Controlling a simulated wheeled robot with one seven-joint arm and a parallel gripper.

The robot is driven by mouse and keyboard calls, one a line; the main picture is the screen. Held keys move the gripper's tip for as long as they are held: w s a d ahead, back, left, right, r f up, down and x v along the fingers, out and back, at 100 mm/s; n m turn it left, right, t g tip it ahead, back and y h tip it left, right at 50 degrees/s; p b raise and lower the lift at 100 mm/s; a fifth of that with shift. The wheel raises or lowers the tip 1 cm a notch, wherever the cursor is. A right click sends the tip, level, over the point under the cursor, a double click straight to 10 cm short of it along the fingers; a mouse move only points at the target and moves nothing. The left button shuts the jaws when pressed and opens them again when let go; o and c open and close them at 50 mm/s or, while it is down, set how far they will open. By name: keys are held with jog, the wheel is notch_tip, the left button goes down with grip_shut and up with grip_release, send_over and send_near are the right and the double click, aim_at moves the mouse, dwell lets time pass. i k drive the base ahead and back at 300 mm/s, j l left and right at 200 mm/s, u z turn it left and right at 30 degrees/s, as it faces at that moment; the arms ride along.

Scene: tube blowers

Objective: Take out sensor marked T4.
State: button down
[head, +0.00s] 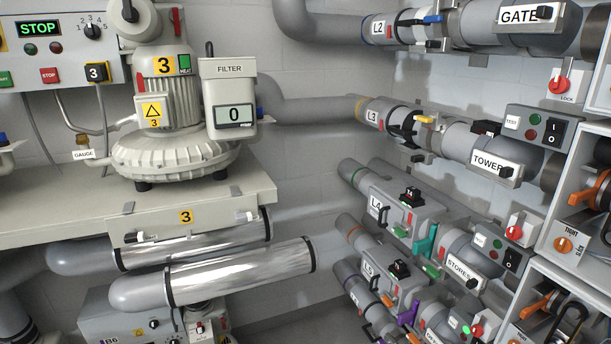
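The sensor marked T4 (411,196) is a small black block with a pale label. It sits on top of the grey pipe section labelled L4 (378,206), right of centre. Small red and green marks show on the pipe just below it. Whether it is seated in a socket is too small to tell. My gripper is not in view.
A similar black block (399,268) sits on the L5 pipe below. A teal lever (426,243) and a STORES sign (461,271) are close to the right. The L3 pipe (386,116) runs above. Blower 3 (170,110) stands on a bench at left.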

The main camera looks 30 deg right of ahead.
aim_at(414, 193)
jog(key=z, duration=1.5)
jog(key=i+j+u, duration=0.1)
jog(key=i+u, duration=0.15)
jog(key=u, duration=0.15)
jog(key=i+u, duration=0.25)
jog(key=u, duration=0.2)
jog(key=i+u, duration=0.4)
jog(key=i+l+u, duration=0.15)
jog(key=u, duration=0.25)
jog(key=i+l+u, duration=0.2)
jog(key=u, duration=0.25)
